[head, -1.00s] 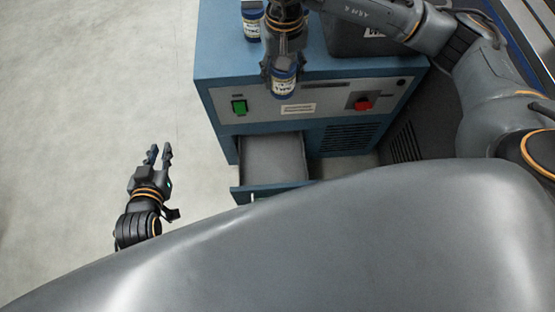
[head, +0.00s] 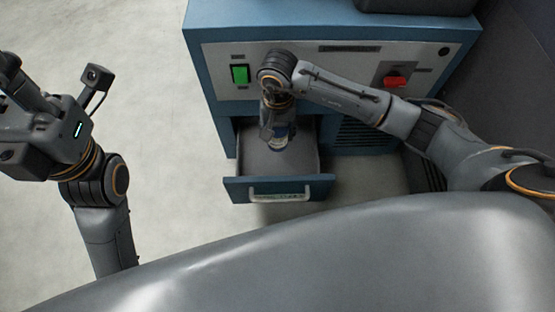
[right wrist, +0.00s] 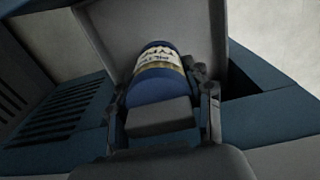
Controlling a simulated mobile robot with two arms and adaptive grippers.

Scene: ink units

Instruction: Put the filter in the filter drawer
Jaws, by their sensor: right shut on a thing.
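The filter is a blue cylinder with a pale lettered label. In the right wrist view the filter (right wrist: 158,75) lies between the fingers of my right gripper (right wrist: 165,112), which is shut on it. In the head view my right gripper (head: 276,132) points down over the open filter drawer (head: 252,165), and the filter (head: 278,143) shows partly below the fingers. I cannot tell whether the filter touches the drawer floor. The drawer is pulled out, with a pale handle on its blue front. My left gripper (head: 25,110) is at the far left, away from the cabinet, its fingers partly cut off.
The blue cabinet (head: 330,20) has a grey panel with a green switch (head: 240,74) and a red knob (head: 396,79). A dark box (head: 415,5) stands on top at the back. Vent slots are right of the drawer. The floor at left is clear.

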